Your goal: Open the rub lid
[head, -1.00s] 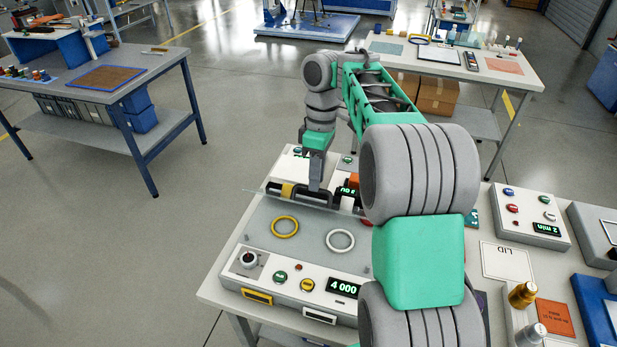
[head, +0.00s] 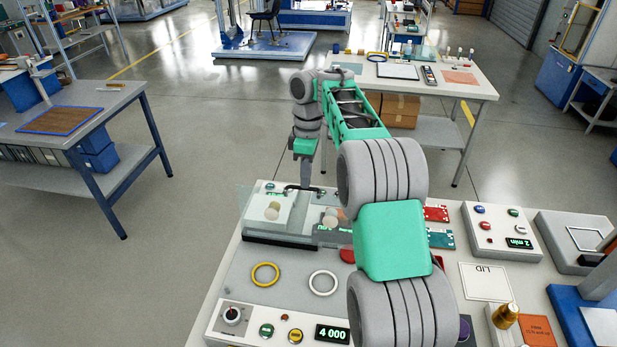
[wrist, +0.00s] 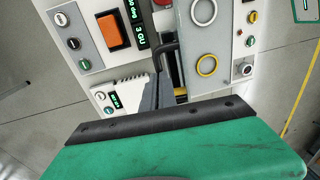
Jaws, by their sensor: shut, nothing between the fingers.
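The rub lid (head: 254,222) is a clear glass panel with a dark handle (head: 292,187) along its top. It stands raised, tilted up at the far end of the grey rub station (head: 236,290). My gripper (head: 304,184) points down at the handle, its fingers shut with nothing between them. In the wrist view, the grey fingers (wrist: 158,92) are beside the black bent handle (wrist: 167,48); I cannot tell whether they touch. A yellow ring (head: 265,274) and a white ring (head: 323,283) lie on the station's uncovered top. My arm hides part of the station's right side.
The station's front panel has a knob (head: 232,316), buttons and a "4 000" display (head: 332,334). The floor left of the table is clear.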

